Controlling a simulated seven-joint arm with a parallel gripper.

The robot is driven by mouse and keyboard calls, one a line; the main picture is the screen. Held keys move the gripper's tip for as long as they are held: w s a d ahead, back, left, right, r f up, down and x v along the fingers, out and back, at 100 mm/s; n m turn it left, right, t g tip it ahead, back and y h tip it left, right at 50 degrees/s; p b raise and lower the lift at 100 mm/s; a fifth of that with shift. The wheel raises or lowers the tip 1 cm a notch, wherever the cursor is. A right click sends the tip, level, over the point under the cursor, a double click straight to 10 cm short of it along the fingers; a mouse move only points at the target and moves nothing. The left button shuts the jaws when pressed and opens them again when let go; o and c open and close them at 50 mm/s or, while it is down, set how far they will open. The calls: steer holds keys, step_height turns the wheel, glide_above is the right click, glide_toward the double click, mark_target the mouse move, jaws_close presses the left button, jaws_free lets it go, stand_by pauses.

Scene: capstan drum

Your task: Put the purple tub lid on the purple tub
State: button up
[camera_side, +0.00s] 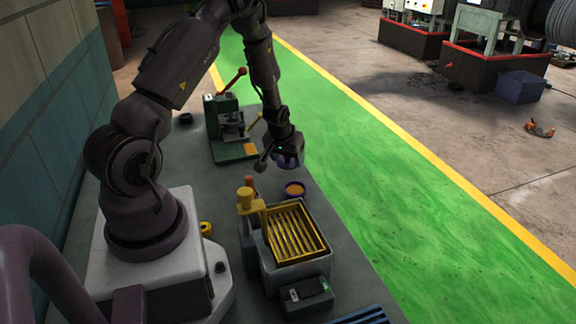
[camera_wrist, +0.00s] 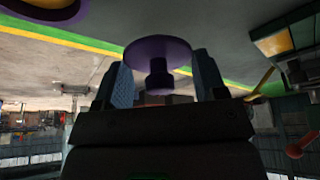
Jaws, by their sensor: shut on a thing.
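The purple tub lid (camera_wrist: 158,52) is a round disc with a knob. My gripper (camera_wrist: 163,70) is shut on it, with the knob between the two fingers in the wrist view. In the side view, the lid (camera_side: 290,160) shows as a small purple patch at my gripper (camera_side: 286,154), held in the air above the bench. The purple tub (camera_side: 294,189) stands open on the bench, orange inside, just below and slightly right of my gripper. The tub's purple rim (camera_wrist: 60,16) also shows at the top left of the wrist view, apart from the lid and partly cut off.
A yellow slatted tray (camera_side: 294,232) on a grey machine stands in front of the tub. A yellow-capped post (camera_side: 245,196) and an orange-brown knob (camera_side: 251,182) are left of the tub. A green press with a red lever (camera_side: 232,125) stands behind. The bench edge is close right.

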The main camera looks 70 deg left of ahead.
steer(key=s+d+r, duration=0.9)
steer(key=s, duration=0.1)
glide_above(297, 187)
steer(key=s+d, duration=0.1)
steer(key=shift+m, duration=0.3)
step_height(297, 187, down, 5)
steer(key=shift+f, duration=2.1)
steer(key=shift+f, duration=0.4)
steer(key=o, duration=1)
steer(key=shift+c, duration=0.2)
